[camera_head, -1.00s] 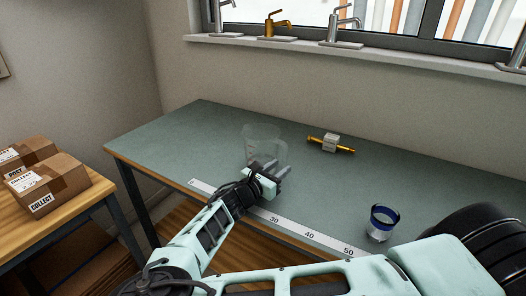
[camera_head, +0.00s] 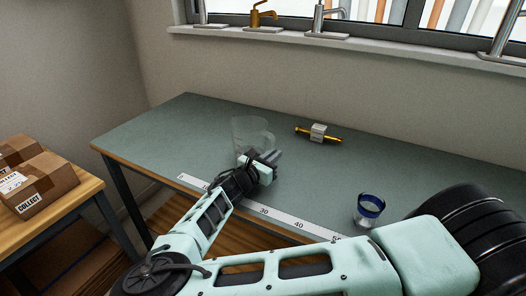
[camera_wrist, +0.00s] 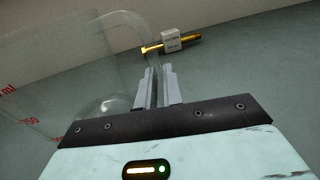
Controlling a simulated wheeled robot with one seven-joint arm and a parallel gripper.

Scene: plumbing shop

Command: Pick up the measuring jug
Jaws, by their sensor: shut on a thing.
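The measuring jug (camera_head: 250,130) is clear plastic and stands out faintly on the grey-green bench, left of its middle; it looks slightly tilted. In the wrist view the jug (camera_wrist: 70,75) fills the left side, with red markings on its wall. My gripper (camera_head: 274,157) is at the jug's near right side. In the wrist view my gripper (camera_wrist: 158,82) has its two fingers close together on the jug's handle. Whether the jug's base touches the bench is hard to tell.
A brass fitting with a white label block (camera_head: 318,133) lies behind and right of the jug. A measuring strip (camera_head: 285,219) runs along the front edge. Cardboard boxes (camera_head: 40,182) sit on a side table at left.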

